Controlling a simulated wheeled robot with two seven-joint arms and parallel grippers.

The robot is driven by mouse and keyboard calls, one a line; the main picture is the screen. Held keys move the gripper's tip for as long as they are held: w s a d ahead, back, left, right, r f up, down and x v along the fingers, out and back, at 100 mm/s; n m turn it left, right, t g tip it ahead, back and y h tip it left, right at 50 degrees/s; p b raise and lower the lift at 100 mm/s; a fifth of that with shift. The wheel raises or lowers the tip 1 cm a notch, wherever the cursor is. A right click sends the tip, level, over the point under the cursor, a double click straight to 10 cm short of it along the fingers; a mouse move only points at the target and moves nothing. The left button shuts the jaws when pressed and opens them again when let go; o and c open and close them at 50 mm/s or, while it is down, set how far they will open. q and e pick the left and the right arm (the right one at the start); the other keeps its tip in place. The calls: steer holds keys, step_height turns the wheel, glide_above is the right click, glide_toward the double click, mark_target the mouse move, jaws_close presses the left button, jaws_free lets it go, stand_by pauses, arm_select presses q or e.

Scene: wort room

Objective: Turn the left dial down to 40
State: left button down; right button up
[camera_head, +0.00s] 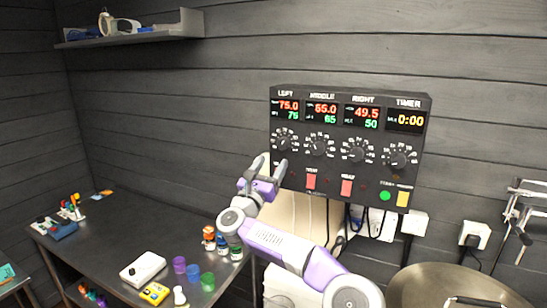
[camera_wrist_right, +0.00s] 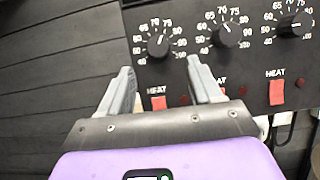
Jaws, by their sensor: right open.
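The left dial (camera_head: 283,144) is a black knob with a white numbered scale on the dark control panel (camera_head: 425,140). Its display (camera_head: 287,109) reads 75.0 in red and 75 in green. In the right wrist view the left dial (camera_wrist_right: 158,45) shows between and just beyond my fingertips, apart from them. My right gripper (camera_head: 272,170) is open and empty, below and slightly left of the dial; its fingers also show in the right wrist view (camera_wrist_right: 160,75). My left gripper is in neither view.
The middle dial (camera_head: 319,146), right dial (camera_head: 357,152) and timer dial (camera_head: 398,158) sit to the right. Red heat switches (camera_head: 311,180) lie below. A dark table (camera_head: 110,245) with small items stands left; a metal kettle (camera_head: 410,285) is at lower right.

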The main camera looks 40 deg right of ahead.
mark_target(282, 146)
steer(key=p+x, duration=0.3)
steer(key=x, duration=0.3)
steer(key=shift+w+d+r+p, duration=0.1)
steer(key=shift+w+d+p, duration=0.2)
steer(key=shift+w+d, duration=0.2)
steer(key=shift+d+r, duration=0.1)
steer(key=shift+d, duration=0.05)
